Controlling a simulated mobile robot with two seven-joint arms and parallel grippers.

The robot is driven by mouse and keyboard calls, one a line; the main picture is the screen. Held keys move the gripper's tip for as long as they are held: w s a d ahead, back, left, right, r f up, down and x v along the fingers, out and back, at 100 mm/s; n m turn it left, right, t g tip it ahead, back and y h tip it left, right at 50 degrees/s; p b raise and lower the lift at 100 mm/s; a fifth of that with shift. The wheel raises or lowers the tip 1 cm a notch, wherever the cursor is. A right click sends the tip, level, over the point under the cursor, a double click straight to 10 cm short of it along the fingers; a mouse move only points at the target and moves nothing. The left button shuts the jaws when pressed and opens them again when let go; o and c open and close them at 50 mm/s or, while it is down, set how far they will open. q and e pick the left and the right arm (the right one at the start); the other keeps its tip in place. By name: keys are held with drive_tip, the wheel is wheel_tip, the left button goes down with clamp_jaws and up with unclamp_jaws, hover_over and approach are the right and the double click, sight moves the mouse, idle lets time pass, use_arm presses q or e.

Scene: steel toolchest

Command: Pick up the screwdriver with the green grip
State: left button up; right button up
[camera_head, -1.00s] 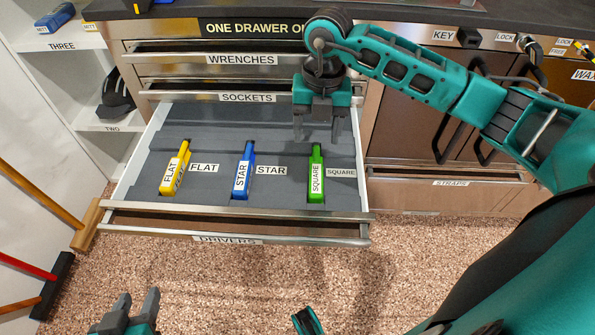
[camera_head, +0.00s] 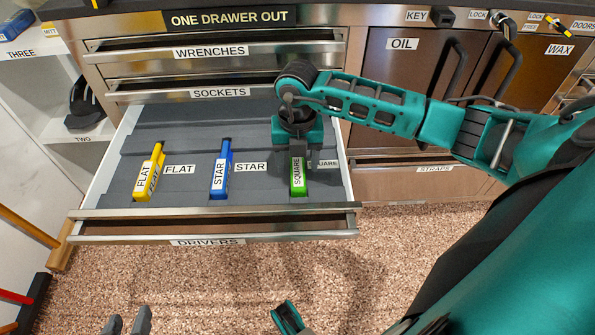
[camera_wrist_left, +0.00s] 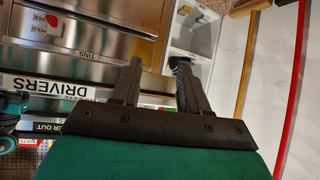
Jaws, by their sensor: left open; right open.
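The screwdriver with the green grip (camera_head: 298,179) lies in the SQUARE slot at the right of the open DRIVERS drawer (camera_head: 210,212). Its front part and label show; its rear end is hidden by my right gripper (camera_head: 307,158). That gripper points down over the rear of the screwdriver, with its jaws open. I cannot tell how far the fingertips are above it or whether they touch. My left gripper (camera_head: 128,324) is open and empty at the lower left, in front of the drawer; it also shows in the left wrist view (camera_wrist_left: 157,72).
A yellow screwdriver (camera_head: 150,173) lies in the FLAT slot and a blue screwdriver (camera_head: 221,170) in the STAR slot. The WRENCHES (camera_head: 211,52) and SOCKETS (camera_head: 219,92) drawers above are shut. Broom-like handles (camera_head: 28,226) lean at the left. The floor in front is clear.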

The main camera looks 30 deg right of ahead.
drive_tip(key=shift+f, duration=0.55)
clamp_jaws()
